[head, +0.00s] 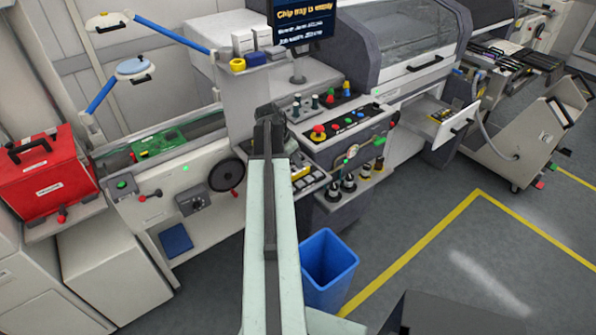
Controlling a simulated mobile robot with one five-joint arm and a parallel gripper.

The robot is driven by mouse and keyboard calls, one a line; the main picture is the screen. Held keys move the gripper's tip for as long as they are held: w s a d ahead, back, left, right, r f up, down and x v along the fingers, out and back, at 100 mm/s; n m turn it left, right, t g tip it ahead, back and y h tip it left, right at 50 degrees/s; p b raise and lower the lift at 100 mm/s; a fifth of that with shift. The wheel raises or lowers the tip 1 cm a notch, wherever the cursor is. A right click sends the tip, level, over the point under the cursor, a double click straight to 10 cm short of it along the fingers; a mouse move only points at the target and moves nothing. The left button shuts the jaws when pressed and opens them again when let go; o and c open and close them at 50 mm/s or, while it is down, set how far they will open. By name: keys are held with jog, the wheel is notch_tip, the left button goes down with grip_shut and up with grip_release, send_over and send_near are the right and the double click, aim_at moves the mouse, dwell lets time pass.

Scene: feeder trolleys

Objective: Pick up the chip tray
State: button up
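I cannot tell for certain which thing is the chip tray. A light grey pulled-out drawer (434,137) with a black handle stands out from the machine front, right of centre, with a small yellow-marked item inside. My arm reaches up from the bottom centre. My dark gripper (268,122) is at its far end, in front of the machine's grey column and left of the button panel. It is well left of the drawer. Its fingers are too small and dark to show whether they are apart. I see nothing clearly held.
A blue bin (328,272) stands on the floor right of my arm. A button panel (350,131) and a screen (304,20) are ahead. A red case (45,180) is at left. A tilted trolley (530,140) stands at right. The yellow-lined floor (440,250) between is clear.

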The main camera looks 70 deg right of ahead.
aim_at(298, 172)
jog(key=shift+b+x, duration=1.45)
jog(key=shift+x, duration=0.05)
jog(key=b+x, duration=0.2)
jog(key=w+b+x, duration=0.1)
jog(key=b+x, duration=0.1)
jog(key=x, duration=0.1)
jog(key=shift+a+f+b, duration=0.1)
jog(key=shift+b, duration=0.3)
jog(key=shift+f, duration=0.25)
grip_shut()
dwell(0.5)
